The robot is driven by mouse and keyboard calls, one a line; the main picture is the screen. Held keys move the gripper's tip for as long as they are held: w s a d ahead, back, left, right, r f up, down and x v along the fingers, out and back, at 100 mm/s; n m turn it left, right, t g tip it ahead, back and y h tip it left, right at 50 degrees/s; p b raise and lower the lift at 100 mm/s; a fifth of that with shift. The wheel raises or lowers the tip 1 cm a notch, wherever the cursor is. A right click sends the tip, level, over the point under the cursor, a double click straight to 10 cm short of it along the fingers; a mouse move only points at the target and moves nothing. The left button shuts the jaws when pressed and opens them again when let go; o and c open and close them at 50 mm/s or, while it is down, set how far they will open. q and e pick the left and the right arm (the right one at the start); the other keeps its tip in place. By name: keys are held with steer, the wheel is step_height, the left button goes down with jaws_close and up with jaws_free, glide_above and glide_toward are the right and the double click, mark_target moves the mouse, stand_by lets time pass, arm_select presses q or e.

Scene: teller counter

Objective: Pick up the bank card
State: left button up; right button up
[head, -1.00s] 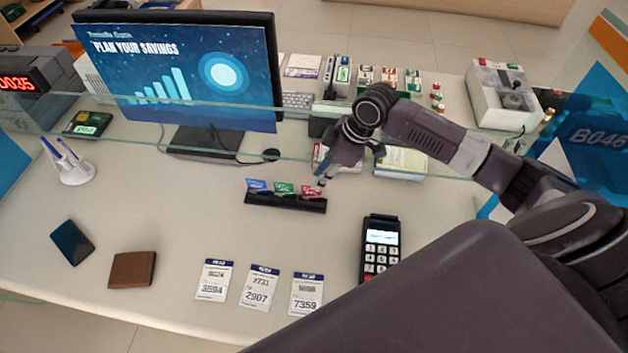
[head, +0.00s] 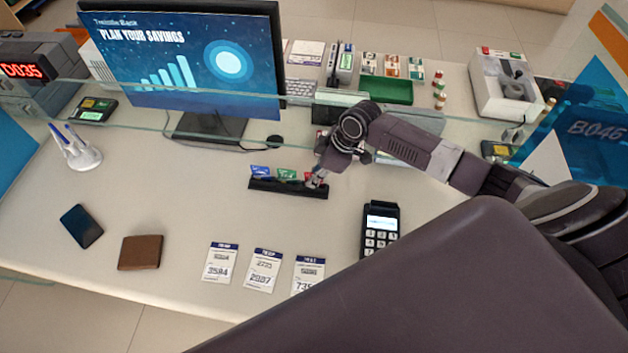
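A black card holder (head: 288,189) stands on the counter with three bank cards in it: a blue card (head: 260,171), a green card (head: 286,174) and a red card (head: 308,176). My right gripper (head: 316,181) reaches down from above right, its fingertips at the red card at the holder's right end. The fingers hide part of that card, and I cannot tell whether they are closed on it. My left gripper is not in view.
A glass screen (head: 225,138) crosses the counter behind the holder. A payment terminal (head: 381,231) stands to the right. Queue tickets (head: 264,270), a brown wallet (head: 140,252) and a dark blue wallet (head: 81,226) lie in front. A monitor (head: 190,60) stands behind.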

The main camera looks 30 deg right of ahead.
jaws_close()
steer(key=shift+r, duration=0.45)
step_height(320, 180, up, 19)
steer(key=b, duration=0.3)
steer(key=shift+r, duration=0.1)
steer(key=shift+r+p, duration=2.2)
steer(key=shift+p, duration=0.55)
